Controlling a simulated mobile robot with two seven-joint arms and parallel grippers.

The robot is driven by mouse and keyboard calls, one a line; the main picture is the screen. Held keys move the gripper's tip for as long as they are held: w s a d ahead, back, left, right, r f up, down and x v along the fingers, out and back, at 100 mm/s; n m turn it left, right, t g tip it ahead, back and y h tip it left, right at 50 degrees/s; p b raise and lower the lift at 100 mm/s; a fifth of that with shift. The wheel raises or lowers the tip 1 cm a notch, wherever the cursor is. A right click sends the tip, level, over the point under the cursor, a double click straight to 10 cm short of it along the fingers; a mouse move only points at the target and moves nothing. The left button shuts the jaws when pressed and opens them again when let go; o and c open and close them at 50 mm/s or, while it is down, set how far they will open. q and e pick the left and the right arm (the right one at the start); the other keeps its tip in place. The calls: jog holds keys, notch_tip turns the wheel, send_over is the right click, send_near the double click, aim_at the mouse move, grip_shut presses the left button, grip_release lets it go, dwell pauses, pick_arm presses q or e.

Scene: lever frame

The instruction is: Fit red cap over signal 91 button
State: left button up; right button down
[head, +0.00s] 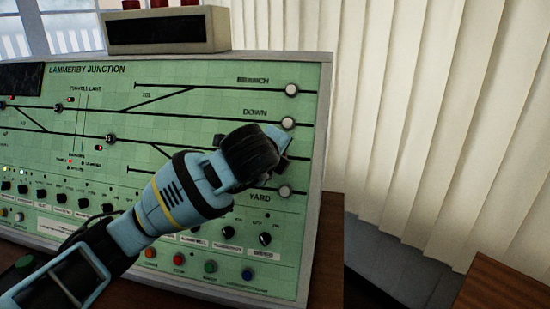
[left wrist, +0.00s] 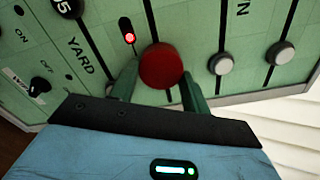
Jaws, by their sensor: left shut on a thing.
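The red cap (left wrist: 161,66) is a round red disc, held between the two dark green fingers of my left gripper (left wrist: 161,74) in the left wrist view. In the head view my left gripper (head: 281,150) is at the right part of the green panel (head: 190,95), between the DOWN and YARD rows, and its wrist hides the cap. The cap is in front of the panel; whether it touches it or covers a button, I cannot tell. White round buttons show at DOWN (head: 288,123) and YARD (head: 285,192). No label 91 is legible. My right gripper is out of view.
A box (head: 168,33) with red caps on top stands on the panel's upper edge. Knobs (head: 265,239) and coloured buttons (head: 211,266) line the lower panel. A lit red lamp (left wrist: 129,38) is beside the held cap. Pale blinds (head: 420,100) hang at the right.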

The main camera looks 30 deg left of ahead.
pick_arm(q)
jog(key=o, duration=1.5)
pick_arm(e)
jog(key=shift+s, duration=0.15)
pick_arm(q)
jog(key=shift+s, duration=0.1)
jog(key=p+v, duration=0.2)
jog(key=v, duration=0.6)
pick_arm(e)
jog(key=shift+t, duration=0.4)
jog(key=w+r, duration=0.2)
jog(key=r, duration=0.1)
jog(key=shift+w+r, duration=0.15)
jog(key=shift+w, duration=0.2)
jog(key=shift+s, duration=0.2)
